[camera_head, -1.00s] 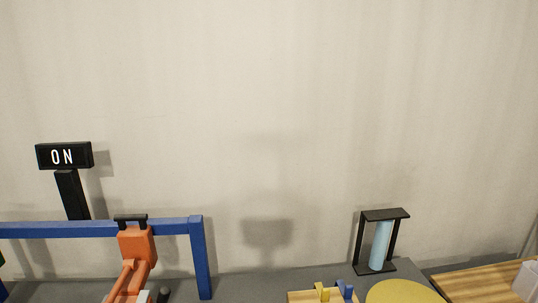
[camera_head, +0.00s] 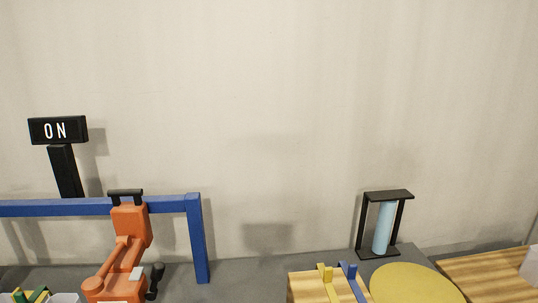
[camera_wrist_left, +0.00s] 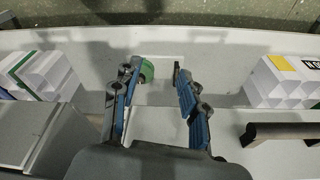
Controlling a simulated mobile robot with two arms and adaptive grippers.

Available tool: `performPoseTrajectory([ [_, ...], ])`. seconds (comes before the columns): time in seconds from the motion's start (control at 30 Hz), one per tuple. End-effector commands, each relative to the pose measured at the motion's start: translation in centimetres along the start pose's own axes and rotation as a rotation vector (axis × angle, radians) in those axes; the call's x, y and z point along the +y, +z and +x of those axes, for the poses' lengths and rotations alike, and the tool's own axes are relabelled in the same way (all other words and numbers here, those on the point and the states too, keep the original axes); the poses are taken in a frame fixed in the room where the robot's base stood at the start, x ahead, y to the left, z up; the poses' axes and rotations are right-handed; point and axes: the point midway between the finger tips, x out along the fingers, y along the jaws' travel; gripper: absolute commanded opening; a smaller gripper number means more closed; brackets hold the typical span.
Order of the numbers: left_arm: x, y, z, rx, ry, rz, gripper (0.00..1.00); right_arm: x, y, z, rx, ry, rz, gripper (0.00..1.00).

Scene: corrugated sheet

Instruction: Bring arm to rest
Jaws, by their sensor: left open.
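My left gripper (camera_wrist_left: 153,85) shows in the left wrist view, with its two blue-padded fingers spread apart and nothing between them. A green round thing lies beyond the left finger, partly hidden by it; I cannot tell whether they touch. Below the fingers is a light grey surface (camera_wrist_left: 160,125). Neither gripper shows in the head view, and my right gripper is in no view.
White stacked boxes stand at left (camera_wrist_left: 38,75) and right (camera_wrist_left: 283,80) in the wrist view. A black handle (camera_wrist_left: 280,130) is at lower right. The head view shows an orange machine (camera_head: 128,235), a blue frame (camera_head: 197,240), an ON sign (camera_head: 57,130) and a yellow disc (camera_head: 412,284).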

Motion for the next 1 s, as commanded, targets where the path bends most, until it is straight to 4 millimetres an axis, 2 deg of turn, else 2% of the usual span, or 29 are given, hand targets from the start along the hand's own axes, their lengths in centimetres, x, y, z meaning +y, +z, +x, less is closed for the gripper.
performPoseTrajectory([
  [0.03,0.2,2.1,4.5,-0.020,0.002,0.002,0.43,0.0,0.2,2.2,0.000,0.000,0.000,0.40],
  [0.1,0.3,4.6,8.6,-0.035,0.003,0.005,0.43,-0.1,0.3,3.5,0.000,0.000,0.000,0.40],
  [0.3,0.8,12.9,18.7,-0.078,0.008,0.015,0.43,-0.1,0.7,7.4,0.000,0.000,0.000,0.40],
  [0.4,0.9,17.1,22.2,-0.097,0.010,0.020,0.43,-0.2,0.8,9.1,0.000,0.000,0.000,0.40],
  [0.5,0.9,20.6,24.5,-0.110,0.011,0.024,0.43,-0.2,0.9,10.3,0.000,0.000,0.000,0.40],
  [0.63,0.9,23.4,25.9,-0.120,0.012,0.028,0.43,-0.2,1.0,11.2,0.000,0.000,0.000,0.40],
  [0.73,0.9,24.4,26.2,-0.124,0.012,0.029,0.43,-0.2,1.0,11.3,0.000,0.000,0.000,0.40],
  [0.93,0.9,24.6,26.1,-0.124,0.012,0.029,0.43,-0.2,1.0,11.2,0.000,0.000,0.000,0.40],
  [1.0,0.9,24.6,26.1,-0.125,0.012,0.029,0.38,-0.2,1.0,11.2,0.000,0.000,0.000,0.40],
])
